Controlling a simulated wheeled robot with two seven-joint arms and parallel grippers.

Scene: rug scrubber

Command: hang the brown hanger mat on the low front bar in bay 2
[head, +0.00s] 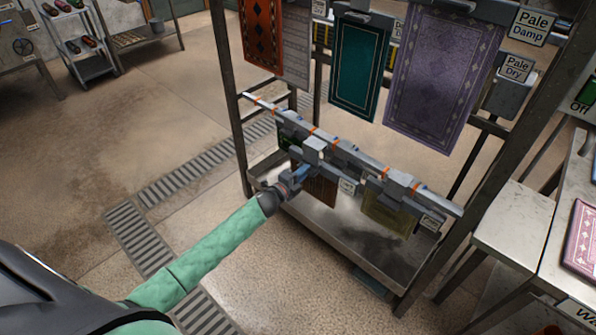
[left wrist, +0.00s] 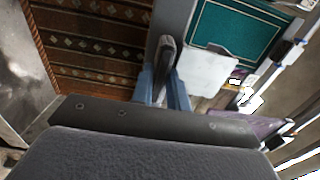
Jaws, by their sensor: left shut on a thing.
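The brown hanger mat (head: 321,191) hangs below its grey hanger at the low front bar (head: 375,166), near the bar's middle; it also shows large in the left wrist view (left wrist: 95,48), with rows of pale diamonds. My left gripper (head: 301,174) is in front of the bar. Its blue fingers (left wrist: 165,90) are shut on the hanger's dark upright grip (left wrist: 166,62). The hanger's grey body overlaps the bar in the head view; whether the bar bears it I cannot tell. Orange marks divide the bar. My right gripper is not in view.
An olive mat (head: 388,213) hangs to the right on the low bar, and a dark green piece shows to the left. Teal (head: 358,68), purple (head: 440,75) and orange-brown (head: 261,33) mats hang above. A metal tray (head: 350,250) lies beneath; a side table (head: 515,222) stands right.

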